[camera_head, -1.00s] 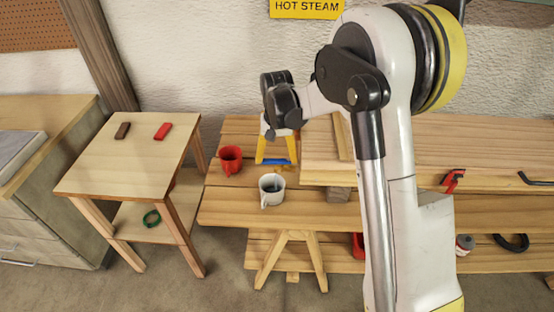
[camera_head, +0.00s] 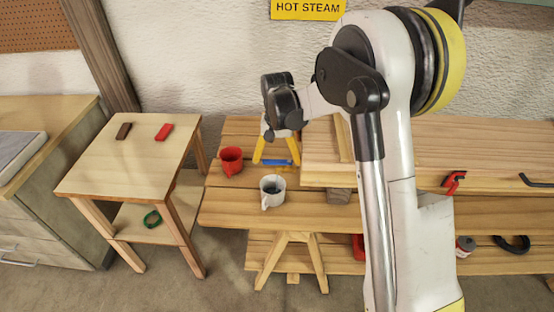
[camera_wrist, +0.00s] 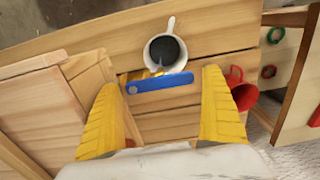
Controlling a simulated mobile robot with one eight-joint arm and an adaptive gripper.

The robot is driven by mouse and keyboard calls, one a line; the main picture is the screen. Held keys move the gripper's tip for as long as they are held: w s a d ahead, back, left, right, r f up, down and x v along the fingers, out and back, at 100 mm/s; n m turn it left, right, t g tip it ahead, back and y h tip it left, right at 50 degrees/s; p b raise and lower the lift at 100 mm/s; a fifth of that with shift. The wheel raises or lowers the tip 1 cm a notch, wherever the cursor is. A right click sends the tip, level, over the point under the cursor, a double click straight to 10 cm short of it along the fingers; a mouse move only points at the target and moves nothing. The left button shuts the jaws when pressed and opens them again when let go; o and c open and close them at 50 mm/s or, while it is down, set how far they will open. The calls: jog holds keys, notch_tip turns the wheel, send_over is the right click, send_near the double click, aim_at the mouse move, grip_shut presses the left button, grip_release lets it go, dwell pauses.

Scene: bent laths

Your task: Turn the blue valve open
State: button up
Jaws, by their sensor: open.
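The blue valve handle (camera_wrist: 160,85) is a flat blue bar lying across the view between my fingers in the wrist view, slightly tilted. A small brassy part shows just behind it. In the head view the handle (camera_head: 280,163) shows as a blue strip low between the yellow fingers. My gripper (camera_wrist: 161,88) is open, with one yellow finger on each side of the bar and a gap visible at both ends. In the head view my gripper (camera_head: 276,162) points down over the bench. Whether the fingertips reach the handle's height I cannot tell.
A white mug (camera_head: 271,191) with dark contents stands close to the handle, and a red mug (camera_head: 230,161) stands to the left. Stacked boards (camera_head: 440,150) rise on the right. A side table (camera_head: 130,160) holds a red and a brown block.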

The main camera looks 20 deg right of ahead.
aim_at(277, 161)
jog(key=shift+d, duration=0.1)
jog(key=shift+r, duration=4.05)
